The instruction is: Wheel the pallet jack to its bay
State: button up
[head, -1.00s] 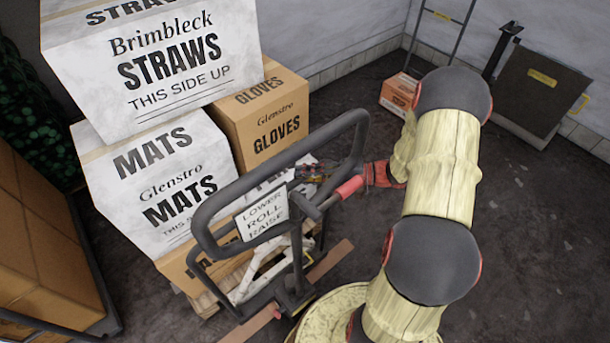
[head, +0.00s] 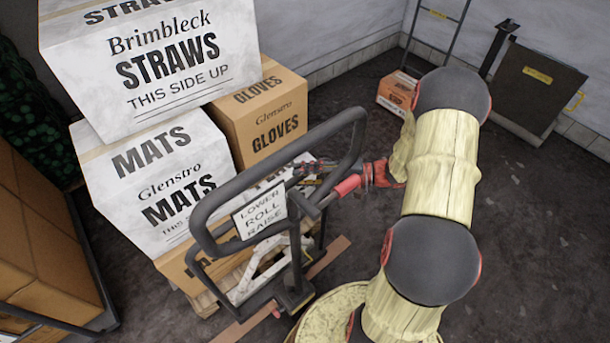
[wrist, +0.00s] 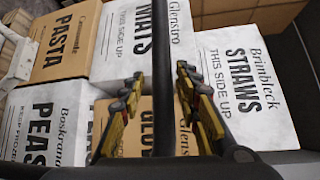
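My gripper (head: 312,171) is at the right side of the loop. In the wrist view, a black handle bar (wrist: 163,70) runs between the two yellow fingers of my gripper (wrist: 158,82). A gap shows between the left finger and the bar, so the fingers look open around it. Contact on the right is unclear.
The pallet carries boxes of straws (head: 165,70), mats (head: 150,185) and gloves (head: 262,120). A brown load on a cart (head: 45,245) stands at left. A small orange box (head: 396,92) and a dark platform (head: 540,85) are by the back wall. The floor at right is clear.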

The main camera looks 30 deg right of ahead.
dwell(0.3)
jog(key=shift+d+r, duration=0.1)
jog(key=shift+d, duration=0.15)
jog(key=v, duration=1.1)
jog(key=shift+s+d, duration=0.2)
jog(key=shift+s, duration=0.05)
